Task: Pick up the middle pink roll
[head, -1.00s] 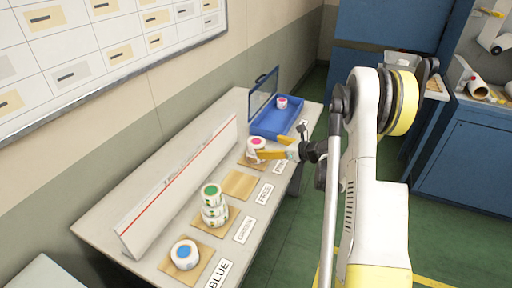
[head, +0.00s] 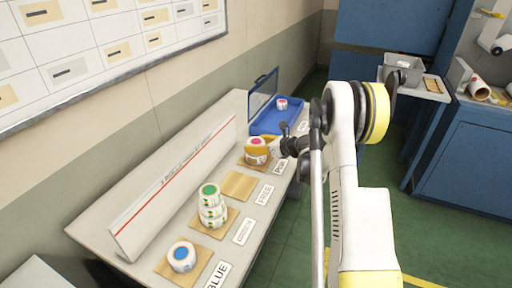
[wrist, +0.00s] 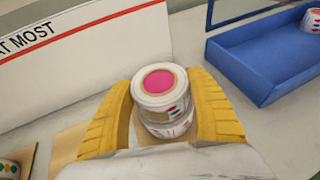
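A stack of white rolls stands on the wooden pad at the pink label (head: 281,168). Its top roll (head: 257,141) has a pink centre; in the wrist view this top roll (wrist: 160,85) sits on a lower roll (wrist: 168,129). How many rolls are below is hidden. My gripper (head: 257,150) has its yellow fingers around the stack; in the wrist view the gripper (wrist: 164,112) has one finger on each side, close to the rolls. I see no clear grip. Another pink-centred roll (head: 282,103) lies in the blue tray (head: 262,128).
An empty wooden pad (head: 239,186), a stack of green-topped rolls (head: 211,205) and a blue-centred roll (head: 182,257) stand nearer along the table. A long white sign board (head: 175,190) runs behind them. The tray's lid stands open.

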